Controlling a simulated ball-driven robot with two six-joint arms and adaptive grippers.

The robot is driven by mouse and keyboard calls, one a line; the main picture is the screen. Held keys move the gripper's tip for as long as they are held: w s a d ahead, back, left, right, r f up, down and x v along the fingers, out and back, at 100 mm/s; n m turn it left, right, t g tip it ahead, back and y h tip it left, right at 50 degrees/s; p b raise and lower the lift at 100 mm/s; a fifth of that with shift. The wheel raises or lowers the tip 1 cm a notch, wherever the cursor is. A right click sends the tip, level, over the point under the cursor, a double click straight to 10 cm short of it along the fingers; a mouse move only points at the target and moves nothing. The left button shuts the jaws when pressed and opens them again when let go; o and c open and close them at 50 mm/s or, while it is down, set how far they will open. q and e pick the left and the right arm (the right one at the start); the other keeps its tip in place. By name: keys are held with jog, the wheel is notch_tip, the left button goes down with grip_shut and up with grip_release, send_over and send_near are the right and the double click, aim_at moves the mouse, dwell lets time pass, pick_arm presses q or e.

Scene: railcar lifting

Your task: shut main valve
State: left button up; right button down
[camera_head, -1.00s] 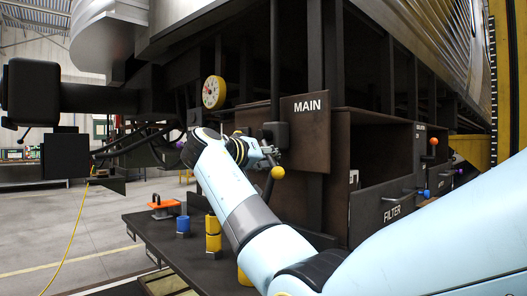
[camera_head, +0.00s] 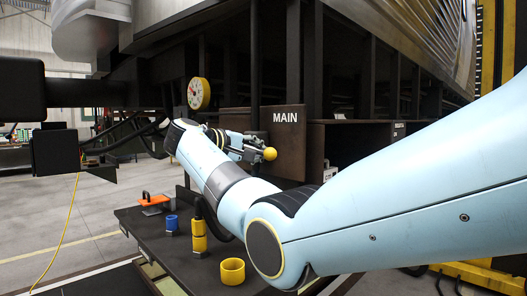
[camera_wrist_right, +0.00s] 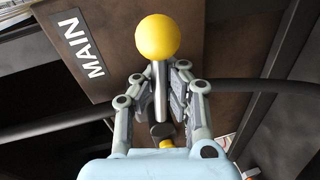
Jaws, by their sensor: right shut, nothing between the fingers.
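The main valve's lever ends in a yellow ball (camera_head: 270,154) and sits in front of a brown plate marked MAIN (camera_head: 286,140). My right gripper (camera_head: 243,148) is at the lever, just left of the ball. In the right wrist view, the yellow ball (camera_wrist_right: 157,37) shows just beyond the fingertips of my right gripper (camera_wrist_right: 160,82). The grey lever rod (camera_wrist_right: 160,92) shows between the two finger lines, but the fingers are shut and hold nothing. The lever's pivot is hidden behind my gripper and wrist. My left gripper is out of view.
A round yellow gauge (camera_head: 198,93) hangs left of the plate. A dark shelf (camera_head: 190,243) below carries a blue cup (camera_head: 171,223), yellow cylinders (camera_head: 199,236), a yellow ring (camera_head: 232,271) and an orange-handled tool (camera_head: 154,199).

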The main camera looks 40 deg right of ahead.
jog(key=shift+a+r+n, duration=0.1)
jog(key=shift+r+n, duration=0.2)
jog(key=shift+n, duration=0.1)
jog(key=shift+p, duration=0.4)
jog(key=shift+r+g, duration=0.1)
jog(key=shift+g, duration=0.2)
jog(key=c, duration=1.4)
grip_release()
jog(key=shift+w+a+r+n, duration=0.1)
jog(key=shift+a+n, duration=0.2)
jog(key=shift+o, duration=0.3)
jog(key=shift+d, duration=0.25)
jog(key=shift+a, duration=0.1)
jog(key=s+a+r, duration=0.1)
jog(key=a+r, duration=0.1)
jog(key=a, duration=0.9)
jog(key=shift+a+r, duration=0.15)
jog(key=shift+a, duration=0.15)
